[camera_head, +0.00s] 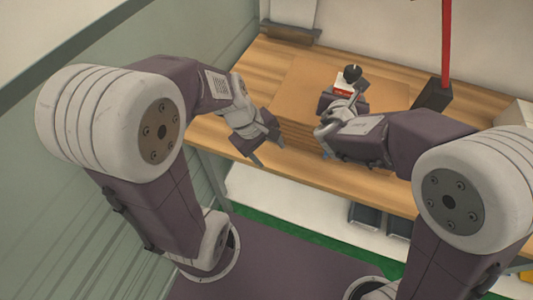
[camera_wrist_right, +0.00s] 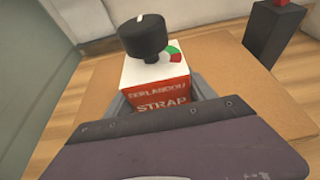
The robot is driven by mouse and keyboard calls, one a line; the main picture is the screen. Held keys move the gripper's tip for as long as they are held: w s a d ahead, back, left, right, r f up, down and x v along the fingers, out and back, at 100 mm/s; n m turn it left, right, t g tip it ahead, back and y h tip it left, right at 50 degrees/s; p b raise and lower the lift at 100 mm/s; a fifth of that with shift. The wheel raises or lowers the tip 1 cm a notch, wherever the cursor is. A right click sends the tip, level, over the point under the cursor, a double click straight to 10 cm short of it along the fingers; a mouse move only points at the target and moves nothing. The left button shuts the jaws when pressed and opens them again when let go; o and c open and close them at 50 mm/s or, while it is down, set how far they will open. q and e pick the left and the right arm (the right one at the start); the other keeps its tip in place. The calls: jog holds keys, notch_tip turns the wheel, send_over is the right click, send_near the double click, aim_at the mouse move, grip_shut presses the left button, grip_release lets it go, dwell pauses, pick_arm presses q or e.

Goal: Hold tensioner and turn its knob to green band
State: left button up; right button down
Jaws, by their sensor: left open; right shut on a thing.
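The tensioner (camera_head: 343,87) is a small box with a red, lettered front and a white top, at the middle of the bench in the head view. In the right wrist view the tensioner (camera_wrist_right: 160,91) stands upright, with a black knob (camera_wrist_right: 142,37) on top. The knob's white mark points to the far side; a green and red band (camera_wrist_right: 174,51) shows to its right. My right gripper (camera_head: 346,98) is shut on the tensioner's lower part; its fingers are mostly hidden. My left gripper (camera_head: 277,142) is open and empty near the bench's front edge, left of the tensioner and apart from it.
The tensioner is over a brown cardboard-like stack (camera_head: 300,85) on the wooden bench (camera_head: 262,58). A black block with a red post (camera_head: 434,96) stands to the right. A grey bracket-like thing (camera_head: 290,32) is at the back left. Dark bins (camera_head: 366,214) sit below.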

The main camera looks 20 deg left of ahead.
pick_arm(q)
jog(key=shift+s+a+f+m, duration=0.1)
jog(key=shift+s+f+m, duration=0.3)
jog(key=shift+f, duration=0.05)
jog(key=n+t+h, duration=0.7)
jog(key=n, duration=0.9)
send_near(352, 70)
jog(key=x, duration=1)
jog(key=shift+w+d+f, duration=0.15)
jog(key=shift+w+d, duration=0.05)
jog(key=shift+w, duration=0.15)
